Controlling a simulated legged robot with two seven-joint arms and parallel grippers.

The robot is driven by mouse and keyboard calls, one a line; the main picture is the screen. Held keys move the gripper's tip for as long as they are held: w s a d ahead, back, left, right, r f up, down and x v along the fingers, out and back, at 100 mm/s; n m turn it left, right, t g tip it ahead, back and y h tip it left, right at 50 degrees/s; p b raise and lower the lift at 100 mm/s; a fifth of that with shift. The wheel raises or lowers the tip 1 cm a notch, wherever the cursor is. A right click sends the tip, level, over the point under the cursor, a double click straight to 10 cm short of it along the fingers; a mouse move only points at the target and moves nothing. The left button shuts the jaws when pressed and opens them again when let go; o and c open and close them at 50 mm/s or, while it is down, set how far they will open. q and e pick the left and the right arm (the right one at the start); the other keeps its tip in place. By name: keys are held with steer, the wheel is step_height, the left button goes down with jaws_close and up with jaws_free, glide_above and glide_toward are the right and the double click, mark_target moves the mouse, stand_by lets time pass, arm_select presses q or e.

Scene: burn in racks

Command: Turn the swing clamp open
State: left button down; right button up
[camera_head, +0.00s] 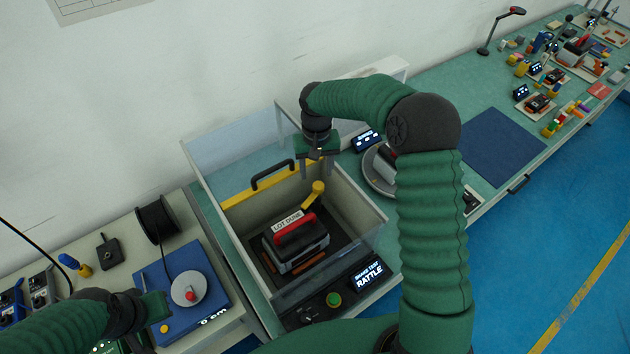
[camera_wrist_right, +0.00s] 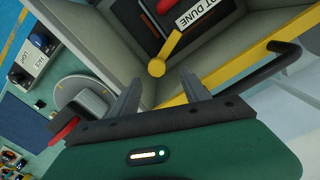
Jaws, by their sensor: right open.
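The swing clamp is a yellow lever (camera_head: 313,194) with a round knob, inside the open-topped grey box (camera_head: 350,187). It stands beside the red-handled block (camera_head: 297,240) labelled "LOT DUNE". My right gripper (camera_head: 317,170) hangs above the box interior, just behind the lever's knob, with its fingers apart. In the right wrist view, the lever (camera_wrist_right: 168,53) lies beyond the two open fingertips (camera_wrist_right: 160,88), and nothing is between them. My left gripper (camera_head: 158,306) is low at the left, over the blue pad; its fingers are too unclear to read.
The box has clear panels, a yellow rear strip with a black handle (camera_head: 272,174), and a front panel with a green button (camera_head: 334,299) and a "RATTLE" display (camera_head: 370,275). A round plate (camera_head: 378,170) stands to the right. A blue mat (camera_head: 500,147) lies clear farther right.

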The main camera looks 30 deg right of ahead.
mark_target(318, 185)
steer(key=f, duration=0.2)
steer(key=d+f, duration=0.1)
steer(key=f, duration=0.1)
steer(key=f+p, duration=0.1)
steer(key=f, duration=0.2)
steer(key=shift+d, duration=0.15)
steer(key=shift+a+r, duration=0.1)
steer(key=shift+a, duration=0.3)
steer(key=shift+c, duration=0.4)
steer(key=shift+s+a, duration=0.1)
steer(key=c, duration=0.5)
steer(key=shift+d, duration=0.35)
jaws_close()
steer(key=shift+a, duration=0.15)
